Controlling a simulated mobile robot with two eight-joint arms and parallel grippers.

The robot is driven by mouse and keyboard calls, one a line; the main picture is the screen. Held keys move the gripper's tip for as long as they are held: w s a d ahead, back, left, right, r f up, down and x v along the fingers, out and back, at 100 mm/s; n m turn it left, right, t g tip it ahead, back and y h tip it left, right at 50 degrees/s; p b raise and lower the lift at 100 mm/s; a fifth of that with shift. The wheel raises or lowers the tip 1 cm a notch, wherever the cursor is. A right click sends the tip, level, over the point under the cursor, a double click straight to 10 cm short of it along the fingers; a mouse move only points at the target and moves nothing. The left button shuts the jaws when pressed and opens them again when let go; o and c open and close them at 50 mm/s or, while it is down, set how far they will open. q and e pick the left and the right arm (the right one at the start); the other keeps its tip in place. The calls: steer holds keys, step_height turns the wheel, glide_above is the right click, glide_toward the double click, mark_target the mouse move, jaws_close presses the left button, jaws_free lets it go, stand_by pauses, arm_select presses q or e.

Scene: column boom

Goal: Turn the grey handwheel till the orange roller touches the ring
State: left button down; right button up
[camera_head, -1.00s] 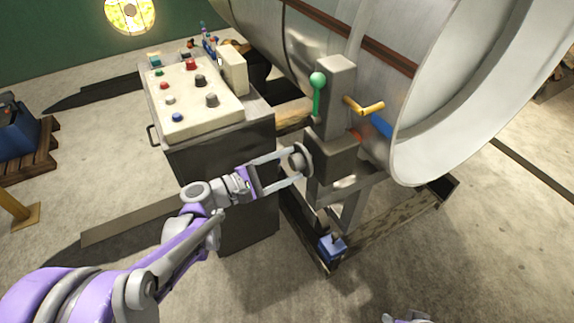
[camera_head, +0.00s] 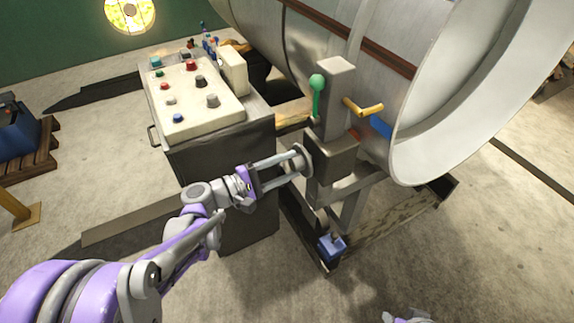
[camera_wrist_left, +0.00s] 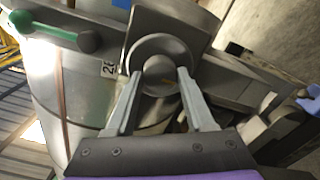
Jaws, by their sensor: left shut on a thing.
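The grey handwheel (camera_head: 303,160) sits on the left side of the grey block (camera_head: 334,158) on the post. My left gripper (camera_head: 297,161) is shut on the handwheel, with one finger on either side of its round hub. The left wrist view shows the handwheel (camera_wrist_left: 160,70) face-on between the fingertips (camera_wrist_left: 159,76). The large metal ring (camera_head: 420,130) stands just right of the post. A small orange-red patch, perhaps the roller, shows between block and ring; contact is too small to judge. Part of my right gripper (camera_head: 405,318) shows at the bottom edge; its fingers are unclear.
A green-knobbed lever (camera_head: 317,95) and a yellow handle (camera_head: 364,107) are on the post above the handwheel. A control cabinet (camera_head: 205,105) with several buttons stands left, close to my left arm. A blue box (camera_head: 332,247) sits on the low frame.

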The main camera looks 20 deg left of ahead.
arm_select(q)
steer(key=shift+c, duration=1.3)
jaws_free()
steer(key=v, duration=1.1)
steer(key=shift+d, duration=0.15)
